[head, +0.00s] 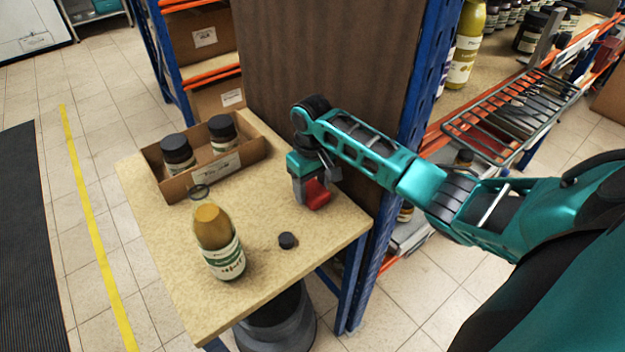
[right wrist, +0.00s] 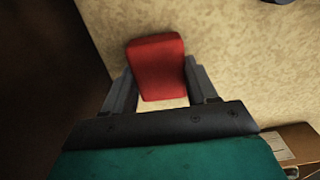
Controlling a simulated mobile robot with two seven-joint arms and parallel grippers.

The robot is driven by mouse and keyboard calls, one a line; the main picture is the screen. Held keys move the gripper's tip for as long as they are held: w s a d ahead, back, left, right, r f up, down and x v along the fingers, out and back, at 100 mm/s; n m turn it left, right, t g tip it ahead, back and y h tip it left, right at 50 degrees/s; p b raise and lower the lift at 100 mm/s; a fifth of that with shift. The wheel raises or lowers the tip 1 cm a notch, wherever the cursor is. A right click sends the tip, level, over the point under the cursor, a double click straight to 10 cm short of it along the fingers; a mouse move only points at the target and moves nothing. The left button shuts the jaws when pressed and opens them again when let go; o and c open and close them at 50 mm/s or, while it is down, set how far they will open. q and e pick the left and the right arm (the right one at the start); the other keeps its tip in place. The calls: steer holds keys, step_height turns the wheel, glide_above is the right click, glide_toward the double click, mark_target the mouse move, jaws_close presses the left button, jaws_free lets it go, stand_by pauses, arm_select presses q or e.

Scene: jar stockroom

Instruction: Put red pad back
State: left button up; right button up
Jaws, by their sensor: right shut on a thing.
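The red pad (head: 317,195) is at the right side of the small wooden table (head: 180,270), near the brown panel. My right gripper (head: 312,190) points down and is shut on the pad. In the right wrist view the red pad (right wrist: 158,66) sits between the two dark fingers of my right gripper (right wrist: 160,88), with the tabletop behind it. I cannot tell whether the pad touches the table. My left gripper is not in view.
A blue post (head: 420,90) and brown panel (head: 325,70) border the table. A wire rack (head: 515,115) is at right.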

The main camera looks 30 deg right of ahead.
mark_target(312, 188)
steer(key=shift+s+a+r, duration=0.1)
steer(key=o, duration=1)
steer(key=shift+f, duration=0.2)
steer(key=shift+r, duration=0.1)
step_height(312, 188, up, 12)
steer(key=shift+r, duration=0.1)
stand_by(0.3)
